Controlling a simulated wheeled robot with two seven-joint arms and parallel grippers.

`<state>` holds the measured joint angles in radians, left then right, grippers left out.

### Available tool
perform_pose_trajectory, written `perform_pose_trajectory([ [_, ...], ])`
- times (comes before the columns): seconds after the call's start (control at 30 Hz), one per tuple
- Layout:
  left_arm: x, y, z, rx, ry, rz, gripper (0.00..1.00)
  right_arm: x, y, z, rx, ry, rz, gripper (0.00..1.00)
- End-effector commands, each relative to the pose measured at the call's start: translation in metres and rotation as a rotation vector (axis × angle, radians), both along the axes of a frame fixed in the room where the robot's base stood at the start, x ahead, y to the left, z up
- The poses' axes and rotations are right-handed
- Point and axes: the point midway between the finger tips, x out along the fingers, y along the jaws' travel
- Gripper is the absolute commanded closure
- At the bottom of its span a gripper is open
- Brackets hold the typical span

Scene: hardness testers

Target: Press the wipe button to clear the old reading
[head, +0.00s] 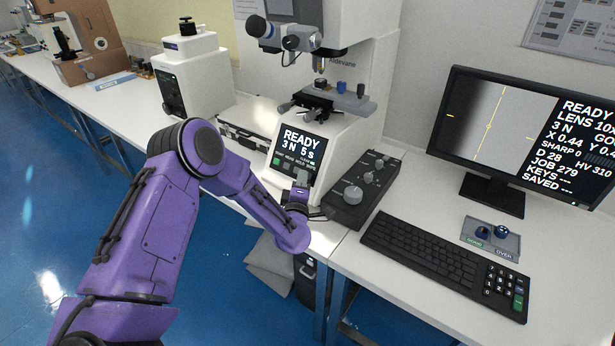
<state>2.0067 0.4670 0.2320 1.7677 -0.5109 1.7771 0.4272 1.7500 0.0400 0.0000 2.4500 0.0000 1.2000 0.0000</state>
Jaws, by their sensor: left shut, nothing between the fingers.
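The hardness tester (345,100) stands on the bench, with a front screen (300,143) reading "READY 3 N 5s". A row of small buttons (290,161) with tiny labels runs under that screen. I cannot read which one is the wipe button. The monitor (490,130) at the right shows "READY", "D 28", "HV 310" and "JOB 279". My left gripper (302,178) is shut and empty, at the lower right of the tester's front panel, close to the button row. I cannot tell whether it touches. My gripper hides part of the panel's lower edge. My right gripper is not in view.
A black control box with knobs (353,194) sits just right of my left gripper. A second white machine (195,75) stands left.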

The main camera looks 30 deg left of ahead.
Motion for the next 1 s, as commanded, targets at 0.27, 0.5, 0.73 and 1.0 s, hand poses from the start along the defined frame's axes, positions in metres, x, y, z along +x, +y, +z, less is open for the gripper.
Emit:
perform_pose_trajectory([
  [0.27,0.002,-0.0003,-0.002,0.0,0.0,-0.001,1.0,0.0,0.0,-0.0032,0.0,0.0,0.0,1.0],
  [0.5,0.0045,-0.0007,-0.0034,0.0,0.0,-0.001,1.0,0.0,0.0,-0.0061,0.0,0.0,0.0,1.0],
  [0.73,0.0055,-0.0008,-0.0033,0.0,0.0,-0.001,1.0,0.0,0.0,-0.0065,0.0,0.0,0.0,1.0],
  [1.0,0.003,-0.0004,-0.0003,0.0,0.0,-0.001,1.0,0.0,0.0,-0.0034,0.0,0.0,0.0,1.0],
])
